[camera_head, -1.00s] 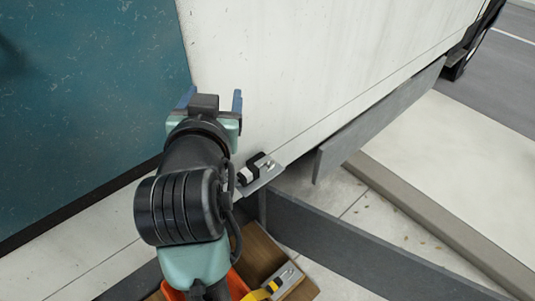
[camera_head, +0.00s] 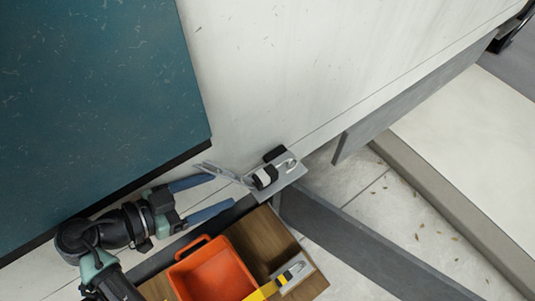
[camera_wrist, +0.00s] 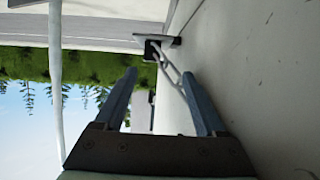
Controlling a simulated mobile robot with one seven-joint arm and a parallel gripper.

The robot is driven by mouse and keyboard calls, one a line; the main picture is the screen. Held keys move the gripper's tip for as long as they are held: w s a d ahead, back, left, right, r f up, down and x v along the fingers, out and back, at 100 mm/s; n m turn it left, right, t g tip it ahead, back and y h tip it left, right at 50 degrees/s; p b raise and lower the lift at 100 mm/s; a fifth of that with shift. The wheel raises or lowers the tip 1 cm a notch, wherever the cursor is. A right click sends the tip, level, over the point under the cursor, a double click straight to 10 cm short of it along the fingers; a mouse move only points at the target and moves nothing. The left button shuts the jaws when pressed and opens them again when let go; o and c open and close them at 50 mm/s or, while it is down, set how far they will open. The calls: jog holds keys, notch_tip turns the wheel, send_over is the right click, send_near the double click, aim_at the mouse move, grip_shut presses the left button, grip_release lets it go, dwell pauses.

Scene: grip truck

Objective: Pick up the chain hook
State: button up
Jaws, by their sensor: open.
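The silver chain hook (camera_head: 226,173) extends left from a metal bracket (camera_head: 290,165) on the lower edge of the white truck side. In the wrist view, the chain (camera_wrist: 166,65) hangs from the bracket (camera_wrist: 155,42) close to the white wall. My gripper (camera_head: 222,190) is open and empty, with its blue fingers pointing right toward the chain. In the wrist view, my gripper (camera_wrist: 160,75) has the chain showing between and beyond its fingertips. I cannot tell whether the chain is truly between the fingers in depth.
The white truck side (camera_head: 330,70) runs close beside the fingers. A teal panel (camera_head: 90,100) stands at upper left. Below the gripper are an orange bin (camera_head: 212,270) and a wooden box (camera_head: 250,240) with a yellow-handled item (camera_head: 270,287). A dark grey beam (camera_head: 350,240) crosses lower right.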

aim_at(259, 177)
jog(key=x, duration=0.2)
jog(key=p+x, duration=0.1)
jog(key=x, duration=0.3)
jog(key=shift+d, duration=0.55)
jog(key=shift+d+p, duration=0.25)
jog(key=shift+p, duration=0.05)
jog(key=d, duration=0.1)
jog(key=w+d+p, duration=0.1)
jog(key=d, duration=0.1)
jog(key=shift+w+d+f, duration=0.15)
jog(key=shift+w+f, duration=0.2)
jog(key=shift+w, duration=0.05)
jog(key=shift+w+d+f+p, duration=0.3)
jog(key=shift+d, duration=0.1)
grip_shut()
